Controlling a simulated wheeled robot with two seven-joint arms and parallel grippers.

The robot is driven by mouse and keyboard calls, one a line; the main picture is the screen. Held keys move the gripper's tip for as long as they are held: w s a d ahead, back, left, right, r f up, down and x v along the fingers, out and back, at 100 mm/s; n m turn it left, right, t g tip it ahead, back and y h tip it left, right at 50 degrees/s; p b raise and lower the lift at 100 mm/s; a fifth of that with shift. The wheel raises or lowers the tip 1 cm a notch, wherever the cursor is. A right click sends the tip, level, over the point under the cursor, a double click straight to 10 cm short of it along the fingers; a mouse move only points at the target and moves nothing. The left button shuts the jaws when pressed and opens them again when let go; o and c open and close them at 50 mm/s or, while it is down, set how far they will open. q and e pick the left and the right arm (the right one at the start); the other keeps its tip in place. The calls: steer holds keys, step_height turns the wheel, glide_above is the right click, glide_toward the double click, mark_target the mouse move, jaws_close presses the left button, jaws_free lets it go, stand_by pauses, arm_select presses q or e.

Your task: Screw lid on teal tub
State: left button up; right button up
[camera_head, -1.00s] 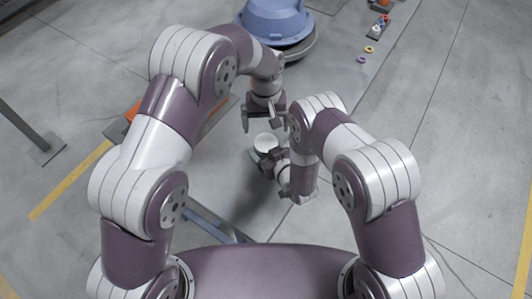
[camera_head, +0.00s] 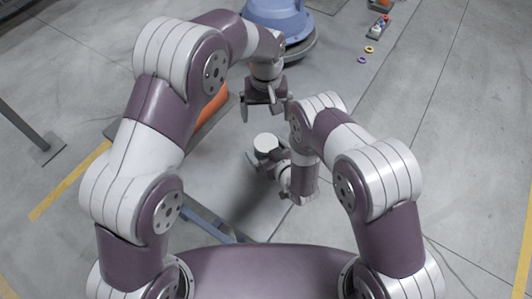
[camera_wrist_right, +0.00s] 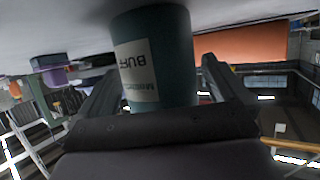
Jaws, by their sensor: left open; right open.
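The teal tub (camera_wrist_right: 155,55) with a white printed label stands between the two fingers of my right gripper (camera_wrist_right: 158,88) in the right wrist view, which shows it upside down. The fingers are open, one on each side of the tub. In the head view a white round lid (camera_head: 265,142) covers the tub's top and hides most of its body. I cannot tell how tight it is. My left gripper (camera_head: 265,110) is open and empty, with its fingers pointing down, above and beyond the lid in the picture.
A blue round machine (camera_head: 277,22) stands on the floor at the top. An orange object (camera_head: 208,108) lies partly behind my left arm. Small rings (camera_head: 369,49) and a small tray (camera_head: 379,27) lie at the upper right. The floor at right is clear.

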steer(key=b+v, duration=0.1)
steer(key=v, duration=1.1)
steer(key=shift+d, duration=0.15)
steer(key=shift+s, duration=0.15)
